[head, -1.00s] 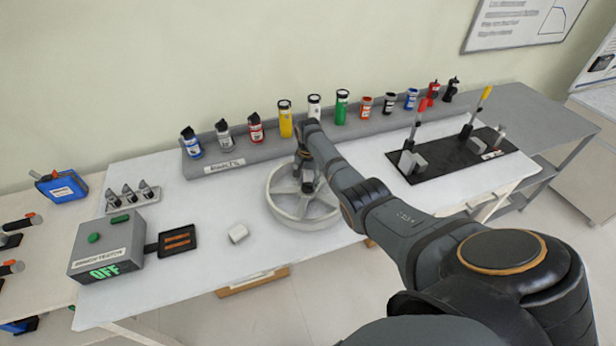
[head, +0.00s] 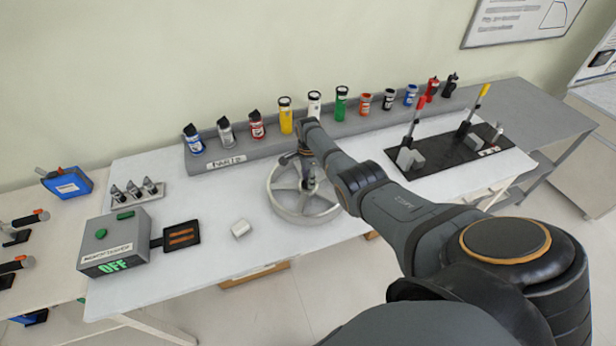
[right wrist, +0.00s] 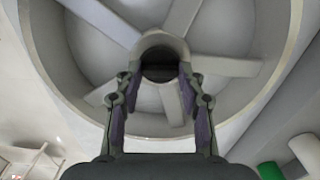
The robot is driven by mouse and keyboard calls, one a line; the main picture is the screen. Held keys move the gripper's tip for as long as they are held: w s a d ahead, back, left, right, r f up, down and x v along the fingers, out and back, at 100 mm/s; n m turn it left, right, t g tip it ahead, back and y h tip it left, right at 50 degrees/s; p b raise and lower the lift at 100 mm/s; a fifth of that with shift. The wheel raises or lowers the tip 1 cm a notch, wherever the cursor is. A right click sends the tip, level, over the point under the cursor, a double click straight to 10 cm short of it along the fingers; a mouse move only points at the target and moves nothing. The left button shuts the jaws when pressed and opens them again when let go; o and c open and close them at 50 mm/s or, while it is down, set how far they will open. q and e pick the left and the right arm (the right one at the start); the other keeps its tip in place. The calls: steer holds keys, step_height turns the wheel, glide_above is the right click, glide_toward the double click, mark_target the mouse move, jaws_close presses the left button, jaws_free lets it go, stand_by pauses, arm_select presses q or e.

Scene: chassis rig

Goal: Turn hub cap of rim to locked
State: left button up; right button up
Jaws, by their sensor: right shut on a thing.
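The pale spoked rim (head: 290,207) lies flat on the white table, and its spokes and rim wall (right wrist: 285,75) fill much of the right wrist view. My right gripper (head: 306,184) reaches down over the rim's middle. In the right wrist view my right gripper (right wrist: 160,85) has its two fingers on either side of the round grey hub cap (right wrist: 160,44) and is shut on it. The cap's top shows a dark round recess. In the head view the cap is mostly hidden by the gripper. I cannot read any lock mark. My left gripper is not in view.
Several bottles and cans stand on a grey rack (head: 262,148) behind the rim. A black plate with levers (head: 450,153) is at the right.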

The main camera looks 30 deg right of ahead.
steer(key=shift+w+m, duration=0.1)
steer(key=shift+m, duration=0.3)
steer(key=o, duration=1.2)
steer(key=shift+c, duration=0.2)
step_height(320, 180, up, 12)
